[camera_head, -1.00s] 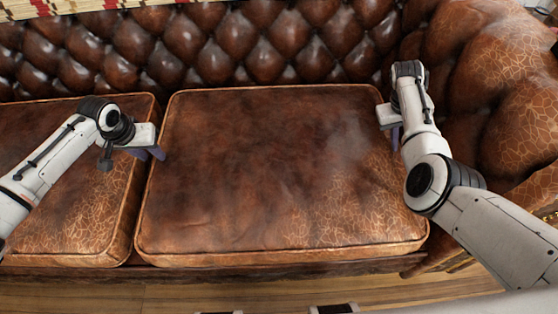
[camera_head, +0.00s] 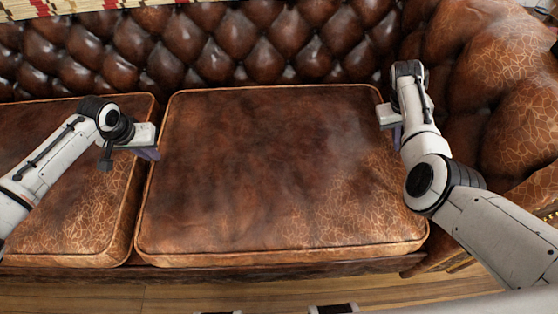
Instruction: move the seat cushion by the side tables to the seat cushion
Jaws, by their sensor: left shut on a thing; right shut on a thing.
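A brown leather seat cushion (camera_head: 275,170) lies flat on the sofa in the middle of the view. A second brown seat cushion (camera_head: 75,225) lies to its left, with a narrow gap between the two. My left gripper (camera_head: 150,153) is shut at the left edge of the middle cushion, near the gap. My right gripper (camera_head: 393,135) is shut at the right edge of the same cushion, near its back corner. The fingertips of both are partly hidden, so the grip itself is hard to see.
The tufted leather backrest (camera_head: 235,45) runs behind the cushions. The rounded sofa armrest (camera_head: 510,90) rises close to my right arm. A patterned red and cream cloth (camera_head: 70,6) shows at the top left. Wooden floor (camera_head: 170,296) lies in front. No side tables show.

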